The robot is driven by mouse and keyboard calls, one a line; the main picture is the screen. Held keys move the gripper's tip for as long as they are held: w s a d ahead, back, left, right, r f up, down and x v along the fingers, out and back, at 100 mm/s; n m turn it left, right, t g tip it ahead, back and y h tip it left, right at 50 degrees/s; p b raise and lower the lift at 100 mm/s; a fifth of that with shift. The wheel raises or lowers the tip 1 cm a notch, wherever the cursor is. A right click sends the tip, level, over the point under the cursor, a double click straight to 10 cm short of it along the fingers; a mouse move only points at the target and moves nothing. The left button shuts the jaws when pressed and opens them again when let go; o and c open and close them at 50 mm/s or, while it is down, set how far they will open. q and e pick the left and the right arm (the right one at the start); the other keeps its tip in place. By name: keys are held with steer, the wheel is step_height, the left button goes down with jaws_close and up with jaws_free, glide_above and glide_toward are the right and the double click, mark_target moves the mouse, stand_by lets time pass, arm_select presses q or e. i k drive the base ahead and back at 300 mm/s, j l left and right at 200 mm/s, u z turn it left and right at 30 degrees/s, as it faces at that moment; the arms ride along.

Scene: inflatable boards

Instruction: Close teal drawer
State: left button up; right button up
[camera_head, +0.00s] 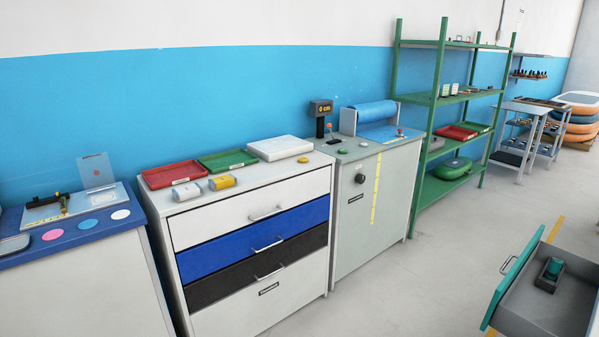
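The teal drawer (515,276) stands open at the lower right of the head view. Its teal front faces left and carries a light handle (507,265). The grey inside of the drawer shows, and a dark holder with a teal piece (550,274) lies in it. The cabinet that the drawer belongs to is mostly cut off by the right and bottom edges of the picture. Neither of my grippers is in view.
A white cabinet (292,188) with blue and black drawers stands left of centre, with red and green trays on top. A grey cabinet (352,236), green shelving (413,189) and a blue-topped bench (75,232) line the wall. The pale floor (430,275) left of the teal drawer is clear.

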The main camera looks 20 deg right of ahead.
mark_target(525, 303)
steer(key=i+z, duration=0.25)
steer(key=z, duration=0.2)
steer(key=i+j+z, duration=0.15)
steer(key=z, duration=0.3)
steer(key=i+j+z, duration=0.25)
steer(key=z, duration=0.2)
steer(key=i+j+z, duration=0.2)
steer(key=z, duration=0.25)
steer(key=i+j+z, duration=0.1)
steer(key=j+z, duration=0.35)
